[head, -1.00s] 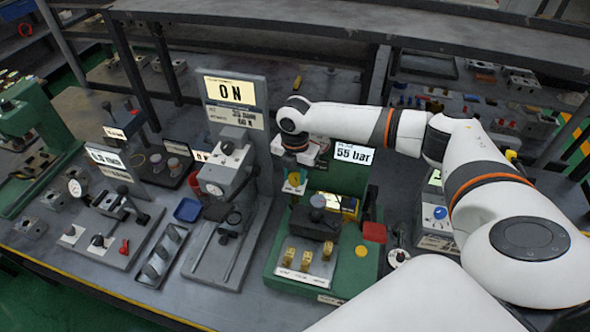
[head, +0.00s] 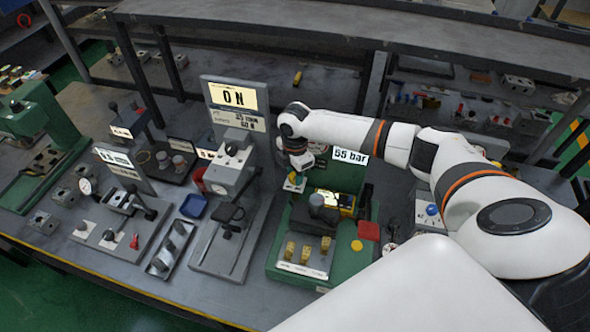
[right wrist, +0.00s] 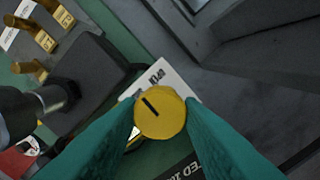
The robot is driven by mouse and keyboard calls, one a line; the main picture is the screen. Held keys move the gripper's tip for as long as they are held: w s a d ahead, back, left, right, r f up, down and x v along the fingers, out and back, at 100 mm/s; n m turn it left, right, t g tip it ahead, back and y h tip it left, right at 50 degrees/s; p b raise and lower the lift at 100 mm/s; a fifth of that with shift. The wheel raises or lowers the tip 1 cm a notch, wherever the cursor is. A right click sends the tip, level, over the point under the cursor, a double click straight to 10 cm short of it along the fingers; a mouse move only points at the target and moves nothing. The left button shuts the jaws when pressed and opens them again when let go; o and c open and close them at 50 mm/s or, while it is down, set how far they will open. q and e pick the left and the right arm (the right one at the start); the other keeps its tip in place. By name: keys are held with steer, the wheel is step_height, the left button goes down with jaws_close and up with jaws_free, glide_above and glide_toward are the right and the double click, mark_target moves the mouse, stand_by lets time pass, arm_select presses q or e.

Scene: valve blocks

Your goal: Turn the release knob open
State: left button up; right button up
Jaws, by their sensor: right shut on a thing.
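The yellow round release knob (right wrist: 160,113) sits between the two teal fingers of my right gripper (right wrist: 161,120) in the right wrist view. The fingers touch it on both sides. A black mark on its face slants toward the upper left. A white label lies behind it, partly covered. In the head view my right gripper (head: 295,182) is at the left rear of the green valve stand (head: 272,258), and the knob is mostly hidden there. My left gripper is not in view.
A dark block with a round post (head: 317,205) stands close to the knob. Brass pieces (head: 305,252) line the stand's front. A "55 bar" display (head: 350,156) is behind it. A grey press with an "ON" sign (head: 234,96) stands to the left.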

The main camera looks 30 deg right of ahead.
steer(key=shift+r, duration=0.1)
stand_by(0.3)
steer(key=o, duration=1)
steer(key=shift+c, duration=0.2)
step_height(320, 180, up, 12)
steer(key=b, duration=0.4)
